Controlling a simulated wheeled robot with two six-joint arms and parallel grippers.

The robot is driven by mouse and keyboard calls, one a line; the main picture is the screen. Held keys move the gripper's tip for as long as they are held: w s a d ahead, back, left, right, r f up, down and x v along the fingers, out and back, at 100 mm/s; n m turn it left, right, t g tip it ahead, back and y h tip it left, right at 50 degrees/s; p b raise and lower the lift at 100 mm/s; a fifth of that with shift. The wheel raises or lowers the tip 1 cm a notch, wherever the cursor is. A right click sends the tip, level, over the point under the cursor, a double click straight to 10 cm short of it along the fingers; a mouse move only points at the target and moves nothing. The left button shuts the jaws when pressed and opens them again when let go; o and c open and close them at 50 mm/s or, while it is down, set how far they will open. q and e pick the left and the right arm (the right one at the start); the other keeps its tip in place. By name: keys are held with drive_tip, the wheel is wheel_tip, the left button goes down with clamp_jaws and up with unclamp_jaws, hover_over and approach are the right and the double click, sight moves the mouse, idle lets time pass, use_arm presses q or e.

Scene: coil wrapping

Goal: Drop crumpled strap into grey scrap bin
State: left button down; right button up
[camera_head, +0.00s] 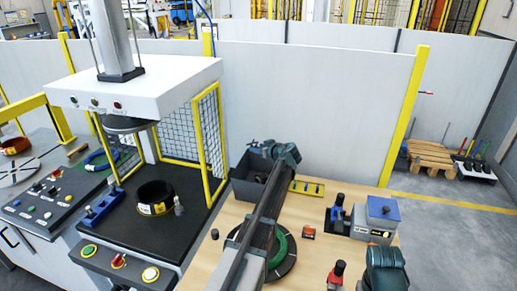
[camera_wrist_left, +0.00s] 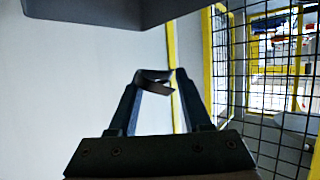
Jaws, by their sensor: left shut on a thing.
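The crumpled strap (camera_wrist_left: 154,82) is a small dark, bent band. It sits between the two fingertips of my left gripper (camera_wrist_left: 155,90) in the left wrist view, and the gripper is shut on it. In the head view my left arm reaches up to the grey scrap bin (camera_head: 243,188), its wrist end (camera_head: 287,153) at the bin's upper right. The fingers and strap are hard to make out there. The bin is open-topped and stands on the wooden table; my arm hides part of it, and its contents are unclear. My right gripper's fingers do not show.
A press with a yellow mesh guard (camera_head: 207,140) stands left of the bin, with a dark coil (camera_head: 155,197) on its bed. A green coil (camera_head: 279,250) lies under my arm. A blue-topped box (camera_head: 377,219) and small tools stand right. A white partition (camera_head: 320,100) is behind.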

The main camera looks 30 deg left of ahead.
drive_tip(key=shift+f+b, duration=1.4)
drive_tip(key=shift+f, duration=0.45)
use_arm(q)
wheel_tip(320, 180, down, 4)
drive_tip(key=shift+r, duration=0.15)
drive_tip(key=shift+c, duration=1.3)
unclamp_jaws()
drive_tip(key=p+v, duration=0.5)
drive_tip(key=v, duration=0.9)
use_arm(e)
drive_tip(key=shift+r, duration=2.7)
